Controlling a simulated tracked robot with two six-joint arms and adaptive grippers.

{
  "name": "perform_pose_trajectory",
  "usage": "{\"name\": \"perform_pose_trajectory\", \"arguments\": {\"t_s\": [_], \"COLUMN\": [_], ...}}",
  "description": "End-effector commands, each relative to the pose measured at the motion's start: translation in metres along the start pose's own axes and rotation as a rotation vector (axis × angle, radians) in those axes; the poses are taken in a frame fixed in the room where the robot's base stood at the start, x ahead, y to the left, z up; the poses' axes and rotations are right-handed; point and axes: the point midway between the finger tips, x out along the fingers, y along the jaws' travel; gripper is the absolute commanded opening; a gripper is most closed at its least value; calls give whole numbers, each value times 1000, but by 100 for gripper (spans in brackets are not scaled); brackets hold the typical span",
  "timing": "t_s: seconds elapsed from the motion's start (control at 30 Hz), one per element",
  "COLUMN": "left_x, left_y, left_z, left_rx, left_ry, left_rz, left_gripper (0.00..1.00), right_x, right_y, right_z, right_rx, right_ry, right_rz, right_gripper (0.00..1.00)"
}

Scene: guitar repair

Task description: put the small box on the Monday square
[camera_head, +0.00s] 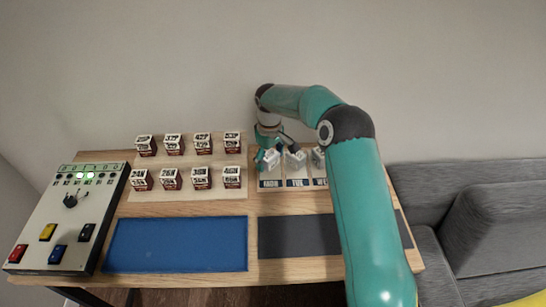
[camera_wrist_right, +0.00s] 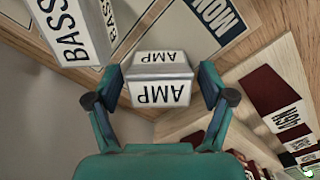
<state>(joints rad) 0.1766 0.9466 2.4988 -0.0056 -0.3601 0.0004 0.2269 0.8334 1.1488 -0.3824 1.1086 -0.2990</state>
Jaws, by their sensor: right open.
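A small white box marked AMP (camera_wrist_right: 160,92) stands between the spread fingers of my right gripper (camera_wrist_right: 166,80) in the wrist view. The fingers are open, one on each side of the box; whether either touches it is unclear. In the head view my right gripper (camera_head: 268,154) is low at the left end of the day squares, and the box (camera_head: 272,158) shows beside it. The Monday square (camera_head: 270,183) lies under and in front of the box; its label also shows in the wrist view (camera_wrist_right: 213,17). The box's exact footing is hidden. My left gripper is not in view.
A white box marked BASS (camera_wrist_right: 72,30) stands close by; it shows in the head view (camera_head: 295,158) behind the Tuesday label. Another white box (camera_head: 318,156) is partly behind my arm. Dark-red and white boxes (camera_head: 201,178) stand in two rows at left. A blue mat (camera_head: 176,244) is bare.

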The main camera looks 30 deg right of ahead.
Motion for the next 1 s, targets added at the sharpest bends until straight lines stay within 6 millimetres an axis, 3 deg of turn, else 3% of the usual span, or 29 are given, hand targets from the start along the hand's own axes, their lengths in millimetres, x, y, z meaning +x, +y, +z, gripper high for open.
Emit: {"name": "perform_pose_trajectory", "arguments": {"t_s": [0.27, 0.7, 1.0], "left_x": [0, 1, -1], "left_y": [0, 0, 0], "left_z": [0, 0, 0], "left_rx": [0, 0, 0], "left_ry": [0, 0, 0], "left_rz": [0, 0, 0], "left_gripper": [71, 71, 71], "right_x": [-16, -100, -122], "right_y": [1, 0, 0], "right_z": [-1, 0, 0], "right_rx": [1, 1, 1], "right_ry": [3, 3, 0], "right_rz": [2, 1, 0], "right_gripper": [81, 81, 81]}}
